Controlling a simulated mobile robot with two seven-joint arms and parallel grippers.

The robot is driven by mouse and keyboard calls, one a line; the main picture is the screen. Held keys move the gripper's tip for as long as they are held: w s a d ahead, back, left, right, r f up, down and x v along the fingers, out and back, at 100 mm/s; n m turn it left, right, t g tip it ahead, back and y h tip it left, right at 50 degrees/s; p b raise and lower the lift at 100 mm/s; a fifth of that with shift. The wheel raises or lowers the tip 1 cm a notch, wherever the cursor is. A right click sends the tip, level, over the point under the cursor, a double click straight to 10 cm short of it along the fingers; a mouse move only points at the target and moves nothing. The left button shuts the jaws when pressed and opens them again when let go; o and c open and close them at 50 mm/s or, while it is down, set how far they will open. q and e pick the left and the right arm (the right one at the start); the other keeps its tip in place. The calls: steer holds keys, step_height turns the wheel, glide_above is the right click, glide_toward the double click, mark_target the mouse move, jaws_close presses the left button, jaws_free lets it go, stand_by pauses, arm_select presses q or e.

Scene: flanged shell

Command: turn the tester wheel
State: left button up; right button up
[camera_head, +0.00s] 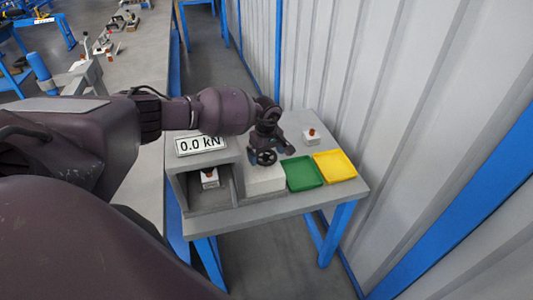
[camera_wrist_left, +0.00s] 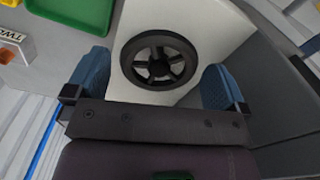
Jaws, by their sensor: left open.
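The tester wheel (camera_head: 266,157) is a small black spoked handwheel on a white block (camera_head: 265,182) on the table. In the left wrist view the wheel (camera_wrist_left: 159,60) lies between the two blue fingers of my left gripper (camera_wrist_left: 158,85). The fingers are open, one on each side, with a visible gap to the rim. In the head view my left gripper (camera_head: 266,152) is at the wheel, and my arm reaches in from the left. I cannot tell the exact height of the fingertips over the wheel. My right gripper is not in view.
A grey housing with a "0.0 kN" display (camera_head: 200,144) stands left of the white block, with a small item inside. A green tray (camera_head: 303,173) and a yellow tray (camera_head: 335,166) are to the right. A white box with a red button (camera_head: 311,137) is behind them, near the corrugated wall.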

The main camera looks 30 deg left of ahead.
arm_select(q)
steer(key=shift+f, duration=0.25)
steer(key=c, duration=0.8)
